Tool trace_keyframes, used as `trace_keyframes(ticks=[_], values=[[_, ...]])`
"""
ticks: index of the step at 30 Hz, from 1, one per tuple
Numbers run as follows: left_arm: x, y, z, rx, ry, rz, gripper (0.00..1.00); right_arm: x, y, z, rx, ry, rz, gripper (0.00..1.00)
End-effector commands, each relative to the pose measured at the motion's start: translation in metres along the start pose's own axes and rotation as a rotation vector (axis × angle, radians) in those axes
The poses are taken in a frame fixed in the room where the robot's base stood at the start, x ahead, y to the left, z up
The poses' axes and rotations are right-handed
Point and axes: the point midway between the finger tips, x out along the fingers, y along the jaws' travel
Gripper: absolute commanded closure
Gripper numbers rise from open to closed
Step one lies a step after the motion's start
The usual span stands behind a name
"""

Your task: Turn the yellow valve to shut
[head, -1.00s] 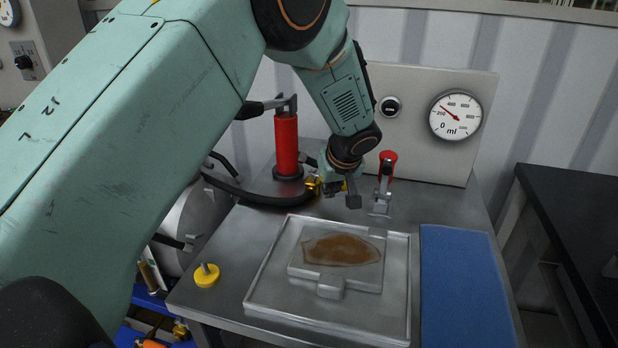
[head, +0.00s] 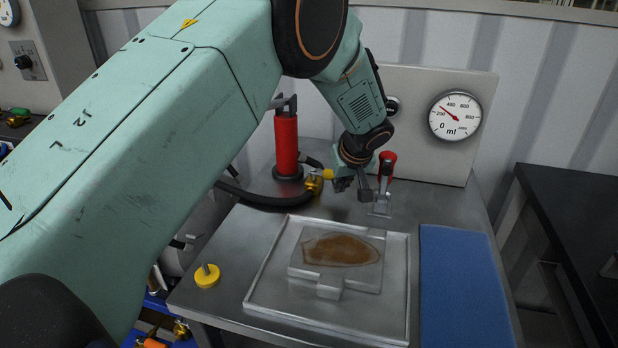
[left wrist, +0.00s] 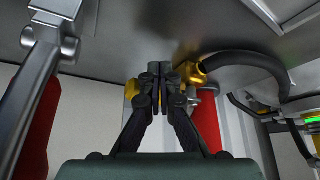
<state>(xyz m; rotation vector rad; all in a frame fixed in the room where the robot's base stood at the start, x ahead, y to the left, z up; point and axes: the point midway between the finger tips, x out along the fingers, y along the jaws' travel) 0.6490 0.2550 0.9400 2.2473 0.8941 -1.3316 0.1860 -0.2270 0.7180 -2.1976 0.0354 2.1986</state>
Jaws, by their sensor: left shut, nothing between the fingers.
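The yellow valve handle (head: 327,174) shows beside a brass valve body (head: 313,186) at the foot of the red cylinder. My left gripper (head: 357,190) is shut and empty, just right of the handle and above the metal table. In the left wrist view my shut fingers (left wrist: 161,72) cover the middle of the valve. A yellow part (left wrist: 131,92) shows to their left and the brass body (left wrist: 193,77) to their right. I cannot tell whether the fingers touch the handle. The handle's full angle is partly hidden. My right gripper is not in view.
A red cylinder (head: 287,145) with a black hose (head: 262,202) stands behind left. A red-handled clamp (head: 386,172) stands close right of the gripper. A metal tray (head: 262,292), a yellow knob (head: 207,275) and a blue mat (head: 465,285) lie in front. A gauge panel (head: 425,90) stands behind.

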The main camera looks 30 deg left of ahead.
Motion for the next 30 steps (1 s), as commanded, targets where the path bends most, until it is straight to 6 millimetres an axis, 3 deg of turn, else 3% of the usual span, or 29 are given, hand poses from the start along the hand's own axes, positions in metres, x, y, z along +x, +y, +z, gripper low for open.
trace_keyframes(ticks=[16,30], values=[[-0.005,-0.013,0.009,-0.001,-0.001,-0.002,1.0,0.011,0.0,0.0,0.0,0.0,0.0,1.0],[-0.052,-0.013,-0.002,0.001,-0.001,-0.002,1.0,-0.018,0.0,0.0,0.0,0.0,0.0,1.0]])
